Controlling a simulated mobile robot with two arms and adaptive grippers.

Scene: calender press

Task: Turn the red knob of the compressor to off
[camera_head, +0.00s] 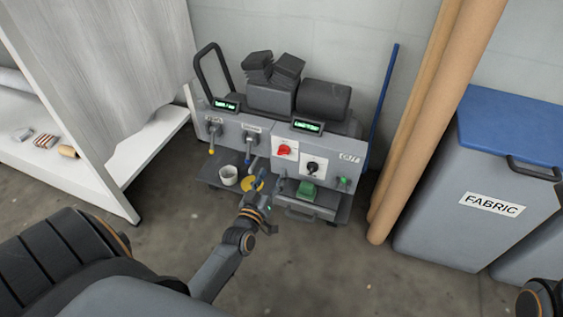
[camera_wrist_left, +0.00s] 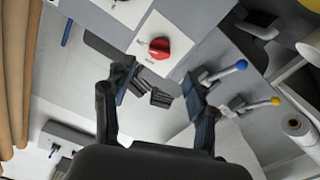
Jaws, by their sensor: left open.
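The compressor (camera_head: 330,150) is a grey machine against the wall. Its red knob (camera_head: 284,149) sits on a white plate on the front panel, left of a black knob (camera_head: 313,167). In the left wrist view the red knob (camera_wrist_left: 160,48) shows ahead of the fingers, within the sideways span between them and apart from both. My left gripper (camera_head: 258,183) is open and empty, in front of the panel and below the red knob. Its two fingers (camera_wrist_left: 160,90) stand wide apart in the wrist view. My right gripper is out of view.
Levers with yellow (camera_wrist_left: 276,101) and blue (camera_wrist_left: 241,65) tips stick out beside the knob. Cardboard tubes (camera_head: 425,135) and a FABRIC bin (camera_head: 480,200) stand right.

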